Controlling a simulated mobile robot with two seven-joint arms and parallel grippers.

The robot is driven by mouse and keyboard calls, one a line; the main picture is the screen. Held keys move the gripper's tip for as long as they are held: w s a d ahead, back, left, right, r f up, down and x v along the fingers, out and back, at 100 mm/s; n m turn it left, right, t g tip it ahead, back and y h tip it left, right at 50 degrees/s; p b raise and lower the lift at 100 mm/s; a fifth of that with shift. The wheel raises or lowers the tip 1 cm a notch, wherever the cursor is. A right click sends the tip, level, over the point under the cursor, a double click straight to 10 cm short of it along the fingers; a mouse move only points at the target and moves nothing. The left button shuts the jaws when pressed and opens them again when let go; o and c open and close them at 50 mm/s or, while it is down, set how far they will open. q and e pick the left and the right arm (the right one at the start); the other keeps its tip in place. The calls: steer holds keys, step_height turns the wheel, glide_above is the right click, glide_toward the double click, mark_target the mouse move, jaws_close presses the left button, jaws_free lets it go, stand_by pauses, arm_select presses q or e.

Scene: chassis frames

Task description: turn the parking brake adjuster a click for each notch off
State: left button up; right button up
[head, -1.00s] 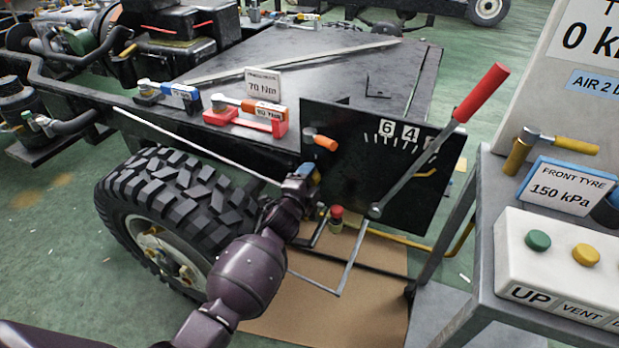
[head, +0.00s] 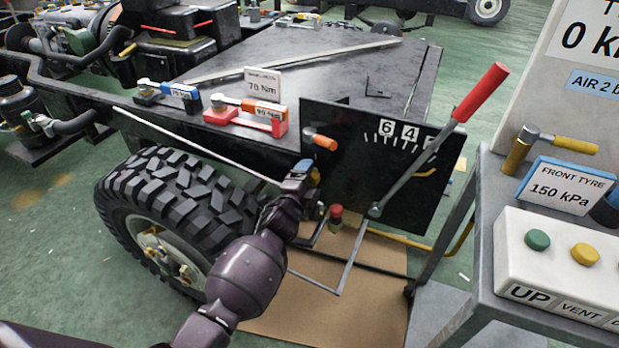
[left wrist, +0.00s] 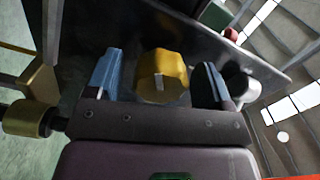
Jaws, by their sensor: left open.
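The brake lever (head: 418,162) with a red grip (head: 481,92) leans up and right across a black notched plate (head: 345,125) marked 6 and 4; a third number is partly behind the lever. My left gripper (head: 308,171) is at the plate's lower left side. In the left wrist view, a ridged yellow knob (left wrist: 163,76), apparently the adjuster, sits between the two blue fingers of my open gripper (left wrist: 158,78). A pale mark shows on its near face. Gaps show on both sides, and contact cannot be seen. My right gripper is not in view.
An orange-handled part (head: 322,141) sticks out just above my left gripper. A red-capped part (head: 336,211) is below right. The large tyre (head: 180,190) is close to the left. A grey cart (head: 485,240) with a button box (head: 560,262) stands right.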

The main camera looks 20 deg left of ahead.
arm_select(q)
steer(key=shift+s+r, duration=0.1)
steer(key=shift+s, duration=0.35)
steer(key=s+p, duration=0.2)
steer(key=s, duration=0.7)
steer(key=shift+s+a, duration=0.2)
steer(key=shift+s, duration=0.1)
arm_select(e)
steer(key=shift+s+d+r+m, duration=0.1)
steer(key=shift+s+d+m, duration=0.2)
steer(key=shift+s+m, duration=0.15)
